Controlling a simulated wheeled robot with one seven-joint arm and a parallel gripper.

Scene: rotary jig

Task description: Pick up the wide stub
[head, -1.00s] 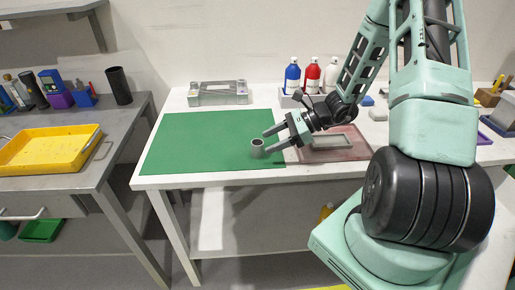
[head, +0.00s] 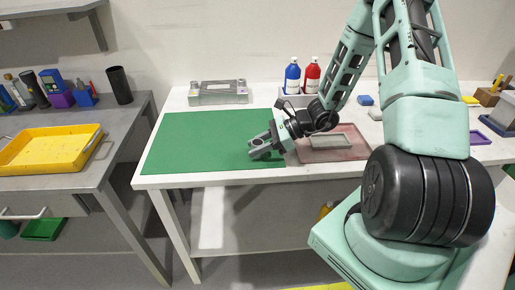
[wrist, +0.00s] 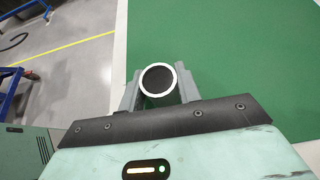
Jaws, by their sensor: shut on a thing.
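The wide stub (wrist: 158,80) is a short grey tube with a pale rim and a dark hollow. In the wrist view it stands between the two fingers of my gripper (wrist: 159,88), which touch it on both sides. In the head view my gripper (head: 262,149) is low over the right front part of the green mat (head: 200,140), its fingers closed around the stub. The fingers largely hide the stub there. I cannot tell whether its base touches the mat.
Right of the gripper lies a reddish tray (head: 350,152) with a grey frame. Blue (head: 292,77) and red (head: 312,76) bottles stand behind it. A grey metal fixture (head: 218,92) is at the back left. The mat's left side is clear.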

